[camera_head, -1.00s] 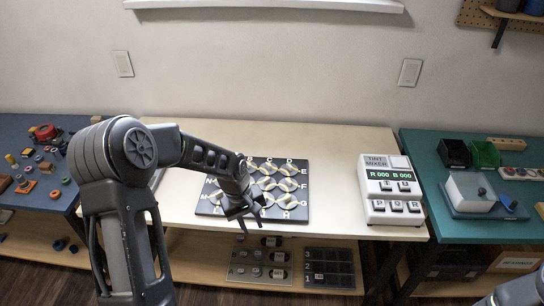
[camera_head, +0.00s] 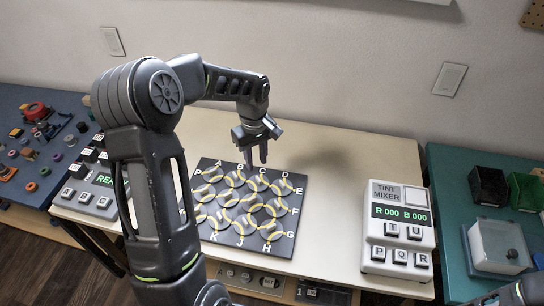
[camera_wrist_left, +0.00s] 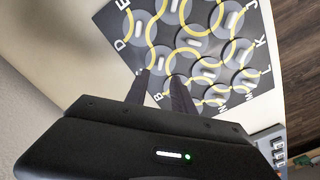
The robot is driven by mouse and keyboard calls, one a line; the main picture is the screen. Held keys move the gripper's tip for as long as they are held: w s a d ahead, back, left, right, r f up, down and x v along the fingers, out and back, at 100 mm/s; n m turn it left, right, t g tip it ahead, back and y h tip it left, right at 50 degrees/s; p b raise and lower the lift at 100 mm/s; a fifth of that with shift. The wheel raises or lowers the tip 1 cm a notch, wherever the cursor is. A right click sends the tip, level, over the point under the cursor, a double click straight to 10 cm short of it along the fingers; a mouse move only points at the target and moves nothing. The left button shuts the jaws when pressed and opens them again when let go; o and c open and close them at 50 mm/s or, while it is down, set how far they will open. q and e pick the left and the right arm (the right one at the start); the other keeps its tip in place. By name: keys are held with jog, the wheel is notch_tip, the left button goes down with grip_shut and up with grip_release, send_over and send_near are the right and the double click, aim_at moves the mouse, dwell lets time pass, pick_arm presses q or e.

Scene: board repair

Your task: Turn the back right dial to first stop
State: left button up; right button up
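A dark board (camera_head: 293,236) lies on the cream table, with rows of round dials crossed by yellow curves and letters around its edge. The back right dial (camera_head: 281,186), by letters D and E, shows in the head view. It also shows in the left wrist view (camera_wrist_left: 142,24), with a pale raised handle. My left gripper (camera_head: 256,160) is above the board's back edge, near letter C, left of that dial. Its two fingers point down and stand apart, with nothing between them. In the left wrist view the fingertips (camera_wrist_left: 160,75) lie over the lettered edge. My right gripper is out of view.
A white tint mixer (camera_head: 397,232) with buttons stands to the right on the cream table. A keyed panel (camera_head: 92,195) is at the left, partly behind my left arm. Blue and green tables with parts flank it. The table behind the board is clear.

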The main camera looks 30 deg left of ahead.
aim_at(257, 176)
pick_arm(q)
jog(key=shift+w+a+r, duration=0.1)
jog(key=shift+a+r, duration=0.05)
jog(key=shift+r, duration=0.1)
jog(key=shift+f+p, duration=0.7)
jog(key=shift+f, duration=3.25)
jog(key=shift+c, duration=0.2)
grip_shut()
